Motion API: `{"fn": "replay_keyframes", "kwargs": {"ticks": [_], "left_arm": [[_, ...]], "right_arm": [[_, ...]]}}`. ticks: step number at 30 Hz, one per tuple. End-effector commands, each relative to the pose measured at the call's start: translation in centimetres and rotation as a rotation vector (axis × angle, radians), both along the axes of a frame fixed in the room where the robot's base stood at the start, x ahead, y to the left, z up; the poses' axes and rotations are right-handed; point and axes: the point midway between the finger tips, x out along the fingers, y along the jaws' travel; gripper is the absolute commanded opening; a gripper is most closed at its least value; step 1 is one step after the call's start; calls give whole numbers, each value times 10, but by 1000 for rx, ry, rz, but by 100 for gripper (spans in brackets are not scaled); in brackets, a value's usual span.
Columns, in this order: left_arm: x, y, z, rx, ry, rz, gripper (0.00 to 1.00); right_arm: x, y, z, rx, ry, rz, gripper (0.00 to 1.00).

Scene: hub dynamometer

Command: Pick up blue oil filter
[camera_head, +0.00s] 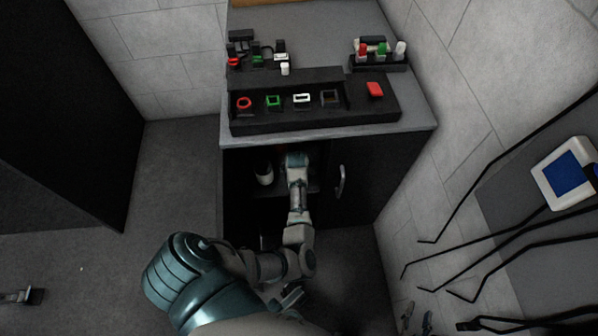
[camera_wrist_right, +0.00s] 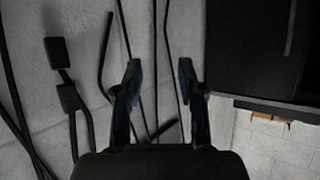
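I cannot make out the blue oil filter in either view. A white cylindrical thing (camera_head: 264,173) stands inside the open dark cabinet (camera_head: 240,205), just left of my left forearm. My left arm reaches into the cabinet under the worktop. Its gripper is hidden there, so its fingers and anything in them do not show. My right gripper (camera_head: 418,317) appears at the bottom edge, right of the cabinet and near the wall. In the right wrist view its two fingers (camera_wrist_right: 160,85) are apart with nothing between them; the grey wall lies behind.
The worktop (camera_head: 330,138) carries a black tray (camera_head: 315,117) with coloured parts and a red block (camera_head: 375,89). The right cabinet door (camera_head: 362,180) has a light handle. Black rods and a blue-screened device (camera_head: 567,173) are on the right wall.

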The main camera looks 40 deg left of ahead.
Motion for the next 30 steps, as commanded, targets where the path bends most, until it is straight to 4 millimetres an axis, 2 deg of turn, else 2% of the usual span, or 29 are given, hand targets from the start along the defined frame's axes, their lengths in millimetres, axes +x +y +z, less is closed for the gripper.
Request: {"fn": "replay_keyframes", "kwargs": {"ticks": [2, 3, 9, 12, 23, 30], "left_arm": [[0, 1, 0, 0, 0, 1, 100], [0, 1, 0, 0, 0, 1, 95], [0, 1, 0, 0, 0, 1, 45], [0, 1, 0, 0, -1, 1, 25], [-1, 2, 3, -1, -1, 1, 25], [-4, 9, 18, 1, -4, -5, 25]], "right_arm": [[0, 1, 1, 1, 0, 0, 40], [0, 1, 1, 1, 0, 0, 40], [1, 1, 0, 1, 3, -1, 40], [1, 1, -1, 2, 4, -1, 40], [-1, 0, -2, -6, 27, -1, 40], [-28, -12, -22, -58, 220, -7, 40]]}}
